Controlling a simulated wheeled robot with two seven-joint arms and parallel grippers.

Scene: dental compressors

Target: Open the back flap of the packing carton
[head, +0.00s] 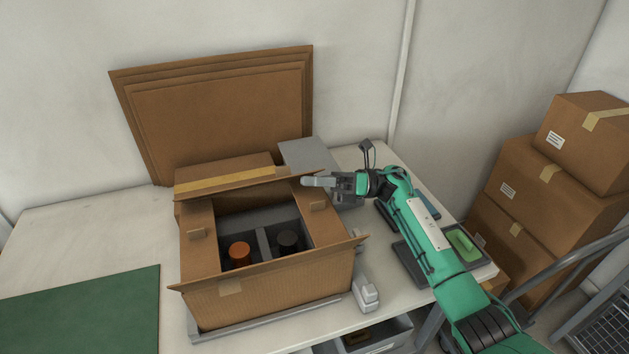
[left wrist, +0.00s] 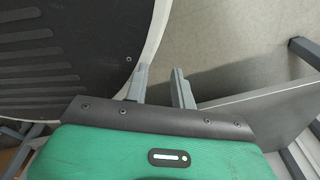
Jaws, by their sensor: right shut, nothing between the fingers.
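The packing carton (head: 270,300) stands open-topped on the table, with an orange-topped item (head: 239,253) and a dark item (head: 287,241) in its divided inside. Its back flap (head: 245,190) shows as a thin, nearly edge-on strip along the far rim; its exact angle is hard to tell. My right gripper (head: 308,182) is shut and empty at the right end of that flap; I cannot tell whether they touch. The front flap (head: 265,268) leans outward. My left gripper (left wrist: 160,70) is open and empty in the left wrist view, and outside the head view.
A taped box (head: 224,178) stands right behind the carton, and flat cardboard sheets (head: 220,110) lean on the wall. A grey tray with a green item (head: 463,244) lies right. A green mat (head: 85,310) lies left. Stacked boxes (head: 545,190) stand beyond the table.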

